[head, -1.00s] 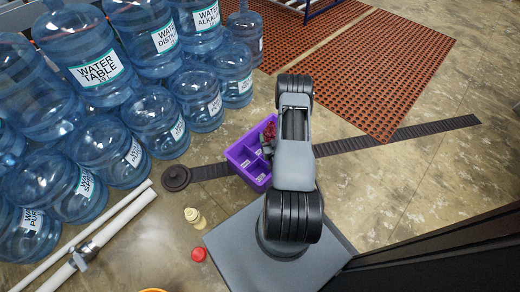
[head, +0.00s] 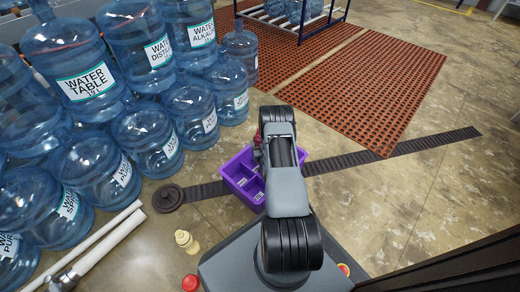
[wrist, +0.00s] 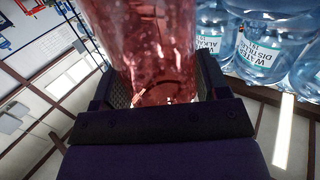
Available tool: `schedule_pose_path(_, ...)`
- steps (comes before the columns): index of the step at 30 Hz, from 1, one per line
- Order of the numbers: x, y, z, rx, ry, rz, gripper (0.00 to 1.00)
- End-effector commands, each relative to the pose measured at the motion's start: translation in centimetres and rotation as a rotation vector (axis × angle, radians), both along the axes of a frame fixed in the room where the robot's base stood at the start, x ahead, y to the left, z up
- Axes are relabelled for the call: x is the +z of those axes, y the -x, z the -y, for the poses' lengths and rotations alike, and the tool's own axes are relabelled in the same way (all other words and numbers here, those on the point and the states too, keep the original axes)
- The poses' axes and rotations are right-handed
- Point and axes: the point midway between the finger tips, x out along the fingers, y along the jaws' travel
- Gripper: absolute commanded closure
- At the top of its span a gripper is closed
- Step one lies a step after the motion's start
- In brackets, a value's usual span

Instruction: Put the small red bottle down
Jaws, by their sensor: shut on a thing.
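The small red bottle (wrist: 150,45) is translucent red and fills the middle of the wrist view, between the two fingers of my gripper (wrist: 158,82). The fingers are shut on it. In the head view only a sliver of red bottle (head: 257,138) shows, at the left side of my arm's end, which hides most of it and the gripper. From this angle it appears over the back edge of the purple divided crate (head: 232,184). I cannot tell its height above the crate.
Large blue water jugs (head: 88,165) crowd the left side. A cream bottle (head: 186,242) and a red round object (head: 190,283) sit at front left. Orange-red mats (head: 365,85) lie behind; floor at right is clear.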

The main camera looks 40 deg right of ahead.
Motion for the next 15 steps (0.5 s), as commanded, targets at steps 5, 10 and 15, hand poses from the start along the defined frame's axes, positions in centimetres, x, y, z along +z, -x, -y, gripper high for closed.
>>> schedule_pose_path(5,-2.7,-0.3,0.1,0.0,-0.001,-0.002,0.62)
schedule_pose_path(10,-3.6,-0.4,0.1,0.0,0.0,0.0,0.62)
schedule_pose_path(15,-3.5,-0.4,0.1,0.0,0.0,0.0,0.62)
